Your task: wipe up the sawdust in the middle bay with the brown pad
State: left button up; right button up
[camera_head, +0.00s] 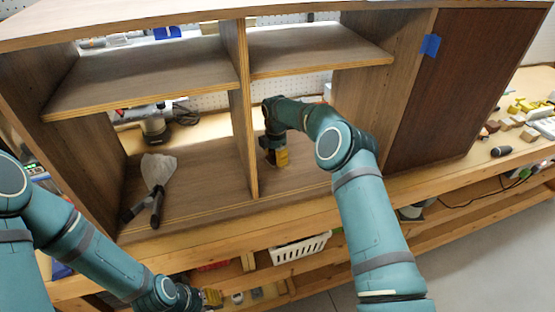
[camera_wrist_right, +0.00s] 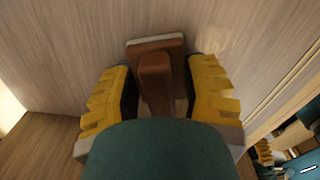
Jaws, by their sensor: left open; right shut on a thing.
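The brown pad (camera_wrist_right: 155,60), a block with an upright grip and a pale edge, is between the yellow fingers of my right gripper (camera_wrist_right: 160,95) in the right wrist view. The gripper is shut on the grip. In the head view my right gripper (camera_head: 279,158) is low inside the middle bay (camera_head: 310,180), close to its floor. Whether the pad touches the floor I cannot tell. A faint pale patch shows beside the pad in the wrist view; I cannot tell if it is sawdust. My left gripper (camera_head: 211,298) is open, low in front of the bench, partly cut off.
An upright divider (camera_head: 243,120) stands left of the middle bay, with a shelf (camera_head: 315,50) above. A closed dark door (camera_head: 450,85) is at right. A pale flat tool (camera_head: 158,172) with dark handles lies in the left bay. A white basket (camera_head: 300,249) sits below.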

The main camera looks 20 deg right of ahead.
aim_at(305, 155)
jog(key=shift+w+d, duration=0.2)
jog(key=shift+d, duration=3.5)
jog(key=shift+d+f, duration=0.15)
jog(key=shift+d, duration=1.6)
jog(key=shift+d+r, duration=0.1)
jog(key=shift+r, duration=0.55)
jog(key=shift+r+p, duration=1.7)
jog(key=shift+r, duration=0.75)
